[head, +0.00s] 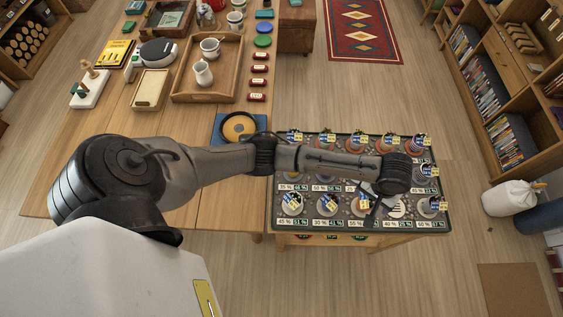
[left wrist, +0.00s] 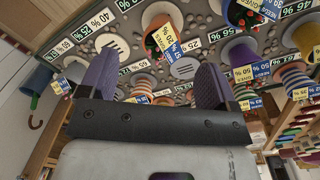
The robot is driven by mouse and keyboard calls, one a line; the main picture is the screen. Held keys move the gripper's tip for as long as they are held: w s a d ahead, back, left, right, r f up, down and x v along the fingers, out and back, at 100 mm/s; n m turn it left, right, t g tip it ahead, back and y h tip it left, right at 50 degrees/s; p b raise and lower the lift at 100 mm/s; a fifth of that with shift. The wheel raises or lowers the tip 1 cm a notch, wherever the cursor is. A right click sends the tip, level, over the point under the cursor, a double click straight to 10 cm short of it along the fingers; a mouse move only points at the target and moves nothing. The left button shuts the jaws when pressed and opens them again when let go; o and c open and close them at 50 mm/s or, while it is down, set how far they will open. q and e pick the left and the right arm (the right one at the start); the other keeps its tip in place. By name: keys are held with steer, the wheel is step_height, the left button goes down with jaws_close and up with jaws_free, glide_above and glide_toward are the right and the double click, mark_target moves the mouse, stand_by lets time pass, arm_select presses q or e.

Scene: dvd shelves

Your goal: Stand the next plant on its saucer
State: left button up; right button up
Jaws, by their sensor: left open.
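My left gripper (head: 374,208) hangs over the right part of a dark plant tray (head: 360,229), partly hidden by my wrist. In the left wrist view its two fingers (left wrist: 155,82) are apart with nothing held between them. A pale slotted saucer (head: 397,208) without a plant lies just right of the gripper. The left wrist view shows two bare slotted saucers, one at upper left (left wrist: 113,46) and one beside the right finger (left wrist: 185,68). Potted plants with blue, white and yellow tags, such as a front-row plant (head: 327,204), stand in rows. My arm hides part of the middle row.
Percent labels line the tray rows. A wooden tray with cups (head: 208,95) is farther back. A shelf (head: 490,80) and a white sack (head: 512,198) stand right, with open floor between.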

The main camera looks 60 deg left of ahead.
arm_select(q)
steer(key=s+d+f+m+t+h, duration=0.1)
steer(key=s+d+f+m+h, duration=0.2)
steer(key=s, duration=0.9)
steer(key=s+a+m+t+y, duration=0.1)
steer(key=s+a+m, duration=0.1)
steer(key=s+a, duration=0.3)
steer(key=s+a+m+t+y, duration=0.1)
steer(key=s+a, duration=0.4)
steer(key=s, duration=0.6)
steer(key=shift+s+a+r+m+y, duration=0.3)
steer(key=shift+m+y, duration=0.2)
steer(key=shift+y, duration=0.1)
steer(key=shift+w, duration=0.1)
